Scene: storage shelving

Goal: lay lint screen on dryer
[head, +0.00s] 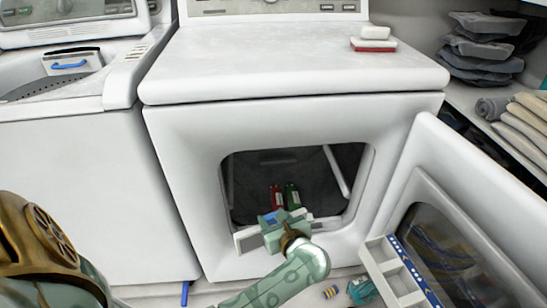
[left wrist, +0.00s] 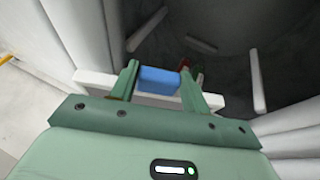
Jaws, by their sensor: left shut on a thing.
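The lint screen (head: 249,240) is a white-framed flat piece with a blue handle; it sits at the lower lip of the dryer's open front. My left gripper (head: 270,221) is shut on its blue handle, which shows between the fingers in the left wrist view (left wrist: 158,80). The screen's white bar (left wrist: 95,80) sticks out on both sides of the fingers; much of the screen is hidden by the gripper. The white dryer (head: 270,65) has a broad flat top. My right gripper is not seen.
The dryer door (head: 480,205) stands open at the right. A red and white block (head: 373,45) lies at the top's back right; the rest is clear. Red (head: 276,196) and green (head: 292,195) items lie in the drum. A compartmented white tray (head: 395,270) is low right.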

